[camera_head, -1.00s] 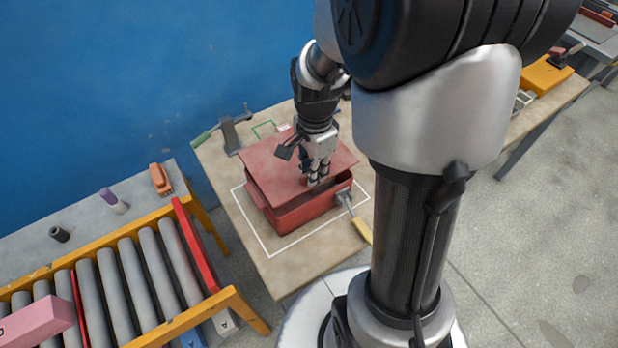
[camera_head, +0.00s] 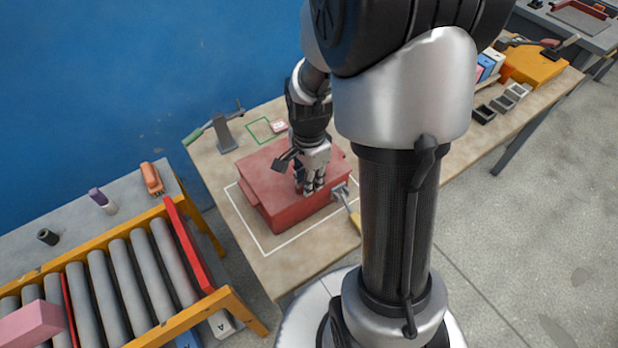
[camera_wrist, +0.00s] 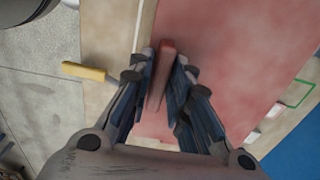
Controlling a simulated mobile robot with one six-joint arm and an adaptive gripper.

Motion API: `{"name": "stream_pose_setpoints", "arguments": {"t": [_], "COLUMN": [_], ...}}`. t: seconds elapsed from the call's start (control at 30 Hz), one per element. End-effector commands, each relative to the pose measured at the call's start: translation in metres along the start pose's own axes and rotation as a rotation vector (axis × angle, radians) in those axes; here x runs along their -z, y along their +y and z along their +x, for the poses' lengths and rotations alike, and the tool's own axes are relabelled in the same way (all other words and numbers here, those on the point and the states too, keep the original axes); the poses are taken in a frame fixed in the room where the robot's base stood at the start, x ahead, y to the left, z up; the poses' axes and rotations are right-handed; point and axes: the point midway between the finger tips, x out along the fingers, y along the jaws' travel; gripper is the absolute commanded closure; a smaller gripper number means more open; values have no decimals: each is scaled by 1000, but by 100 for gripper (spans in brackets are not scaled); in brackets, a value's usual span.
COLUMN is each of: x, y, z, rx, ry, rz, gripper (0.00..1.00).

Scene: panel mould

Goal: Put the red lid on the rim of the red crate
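The red lid (camera_head: 268,168) lies over the top of the red crate (camera_head: 290,214) in the head view and looks about level. No opening shows at the near side; I cannot tell whether it touches the rim all round. My gripper (camera_head: 308,190) points down at the lid's near right part. In the wrist view the lid (camera_wrist: 235,50) fills the upper right. My gripper's fingers (camera_wrist: 164,62) close in on both sides of the lid's narrow red grip (camera_wrist: 163,75) and appear to hold it. The gripper hides part of the lid.
The crate stands inside a white outline (camera_head: 262,248) on the workbench. A yellow-handled tool (camera_head: 353,216) lies close to its right side. A grey stand with a green-handled tool (camera_head: 222,132) is behind left. A roller conveyor (camera_head: 135,270) stands at left.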

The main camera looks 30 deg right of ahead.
Motion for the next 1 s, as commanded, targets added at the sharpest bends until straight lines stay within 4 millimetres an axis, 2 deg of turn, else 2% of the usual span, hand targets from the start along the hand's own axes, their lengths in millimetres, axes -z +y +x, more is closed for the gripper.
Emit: {"name": "stream_pose_setpoints", "arguments": {"t": [0.17, 0.43, 0.57, 0.67, 1.0], "x": [0, 0, 0, 0, 0], "y": [0, 0, 0, -1, -1], "z": [0, 0, -7, -22, -95], "rx": [0, 0, 2, 3, 3], "ry": [0, 0, 1, 1, 1], "rz": [0, 0, 0, 0, 0], "gripper": [67, 67, 67, 67, 67]}}
